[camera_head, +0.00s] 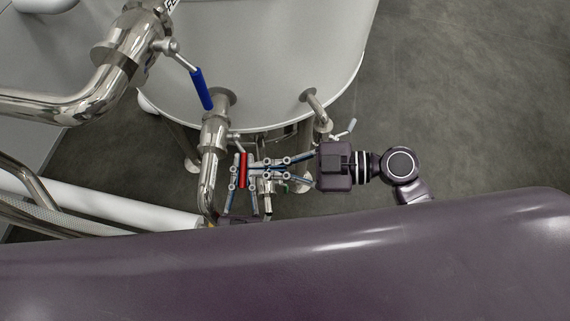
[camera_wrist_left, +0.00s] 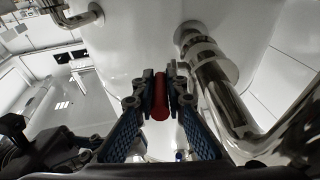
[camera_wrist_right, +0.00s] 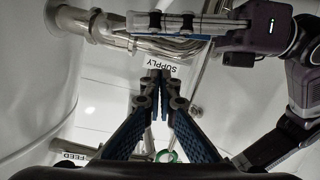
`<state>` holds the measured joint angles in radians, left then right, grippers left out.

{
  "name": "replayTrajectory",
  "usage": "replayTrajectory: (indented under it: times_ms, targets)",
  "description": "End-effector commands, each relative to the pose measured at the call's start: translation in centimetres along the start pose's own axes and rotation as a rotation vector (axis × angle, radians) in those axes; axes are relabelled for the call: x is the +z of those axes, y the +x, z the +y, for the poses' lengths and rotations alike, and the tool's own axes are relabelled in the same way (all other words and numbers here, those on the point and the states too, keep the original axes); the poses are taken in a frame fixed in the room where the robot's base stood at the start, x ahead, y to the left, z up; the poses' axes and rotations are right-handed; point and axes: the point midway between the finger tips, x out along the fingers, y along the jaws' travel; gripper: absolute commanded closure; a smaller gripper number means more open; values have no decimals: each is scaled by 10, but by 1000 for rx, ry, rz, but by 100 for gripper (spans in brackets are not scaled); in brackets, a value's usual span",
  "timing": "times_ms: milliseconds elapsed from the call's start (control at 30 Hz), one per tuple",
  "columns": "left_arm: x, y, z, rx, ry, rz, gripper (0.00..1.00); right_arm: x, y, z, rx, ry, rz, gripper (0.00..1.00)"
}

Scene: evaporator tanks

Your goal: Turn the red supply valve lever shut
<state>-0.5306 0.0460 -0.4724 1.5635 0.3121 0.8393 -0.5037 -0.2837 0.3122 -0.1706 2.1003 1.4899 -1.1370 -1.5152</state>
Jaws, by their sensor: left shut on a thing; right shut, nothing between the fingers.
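The red supply valve lever (camera_head: 243,171) shows in the head view just right of the steel pipe, its length running up and down the picture. My left gripper (camera_head: 242,161) comes up from the bottom and is shut on the lever. In the left wrist view the red lever (camera_wrist_left: 160,98) sits between the fingers of my left gripper (camera_wrist_left: 160,82). My right gripper (camera_head: 262,170) reaches in from the right, shut and empty, close beside the left fingers. In the right wrist view its closed fingertips (camera_wrist_right: 161,78) are below the SUPPLY label (camera_wrist_right: 160,64). The valve body is mostly hidden.
The white tank (camera_head: 270,60) stands behind. A FEED label (camera_wrist_right: 68,156) and a green ring (camera_wrist_right: 165,156) show in the right wrist view. The floor (camera_head: 460,110) at right is clear.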

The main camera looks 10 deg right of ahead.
Motion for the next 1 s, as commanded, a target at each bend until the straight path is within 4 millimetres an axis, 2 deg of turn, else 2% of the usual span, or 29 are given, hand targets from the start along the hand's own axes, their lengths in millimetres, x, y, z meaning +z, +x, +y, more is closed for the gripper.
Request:
replayTrajectory:
  times_ms: [33,133,233,400,867,1000]
  targets:
    - [0,-1,0,1,0,-1,100,-2,12,1,2,0,6,100]
    - [0,-1,0,1,0,-2,100,2,29,1,2,3,1,100]
    - [0,-1,0,0,0,-2,100,19,30,1,2,6,-2,100]
    - [1,-1,0,0,0,-2,100,34,34,1,2,3,-1,100]
    - [1,-1,0,1,0,-2,100,40,35,0,1,1,-1,100]
    - [1,-1,0,1,0,-2,100,48,37,-1,-1,3,-3,100]
